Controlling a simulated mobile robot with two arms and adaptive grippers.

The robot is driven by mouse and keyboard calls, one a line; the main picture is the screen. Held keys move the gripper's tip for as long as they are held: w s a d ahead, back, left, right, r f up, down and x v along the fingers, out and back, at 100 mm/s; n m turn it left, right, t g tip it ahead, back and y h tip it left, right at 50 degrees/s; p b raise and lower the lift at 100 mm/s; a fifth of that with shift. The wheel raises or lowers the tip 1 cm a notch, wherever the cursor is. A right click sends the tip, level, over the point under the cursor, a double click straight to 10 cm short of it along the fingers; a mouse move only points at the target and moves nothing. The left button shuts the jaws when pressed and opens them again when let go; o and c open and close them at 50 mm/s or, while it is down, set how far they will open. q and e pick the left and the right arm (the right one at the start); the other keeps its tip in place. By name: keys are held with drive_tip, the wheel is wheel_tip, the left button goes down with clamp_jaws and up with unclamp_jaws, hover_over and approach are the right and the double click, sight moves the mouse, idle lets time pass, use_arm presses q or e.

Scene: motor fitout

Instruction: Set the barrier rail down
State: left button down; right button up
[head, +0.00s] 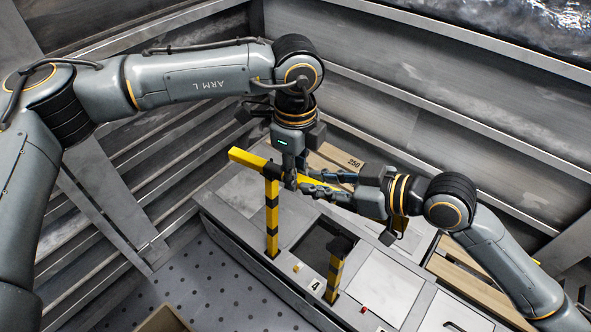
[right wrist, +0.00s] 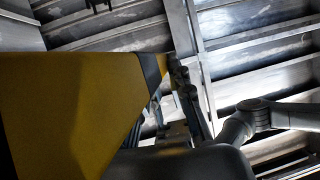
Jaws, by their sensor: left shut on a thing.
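The barrier rail (head: 248,159) is a yellow bar with black bands, above the grey bench in the head view. A black-and-yellow striped post (head: 272,218) stands under its left part. A second striped post (head: 335,278) stands nearer the label "4"; whether its top meets the bar is unclear. My left gripper (head: 290,178) points down and is shut on the rail. My right gripper (head: 312,187) reaches in from the right beside it, its fingers overlapping the bar's middle. The grippers hide the bar's right part. In the right wrist view a large yellow surface (right wrist: 75,110) fills the left side.
The grey bench (head: 240,195) has a dark recessed opening (head: 312,243) between the two posts. A red button (head: 363,310) sits on its front part. Wooden boards (head: 335,155) marked "250" lie behind. Ribbed metal walls enclose the area.

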drive_tip(key=o, duration=0.5)
drive_tip(key=shift+s+a, duration=0.1)
drive_tip(key=shift+s, duration=0.05)
